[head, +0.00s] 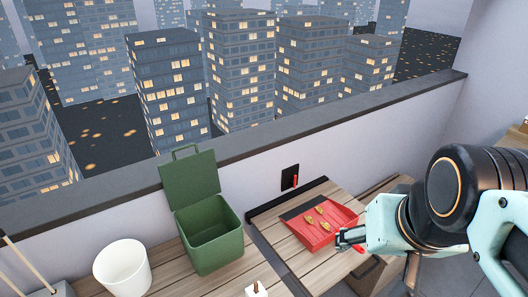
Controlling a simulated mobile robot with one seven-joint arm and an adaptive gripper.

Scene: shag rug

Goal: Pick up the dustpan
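The red dustpan (318,239) lies on a wooden slatted surface right of centre in the head view. Several small yellow-brown pieces (321,211) lie in it. My gripper (348,239) is at the dustpan's lower right edge, close to it or touching it. A small red part (359,249) shows beside the fingers; I cannot tell whether it is the dustpan's handle. The fingers are small and partly overlapping, so I cannot tell whether they are open or shut on anything.
A green bin (214,252) with its lid up and a white bucket (122,268) stand to the left. A black wall plate with a red part (290,178) is behind the dustpan. A low wall with a dark ledge (230,141) runs along the back.

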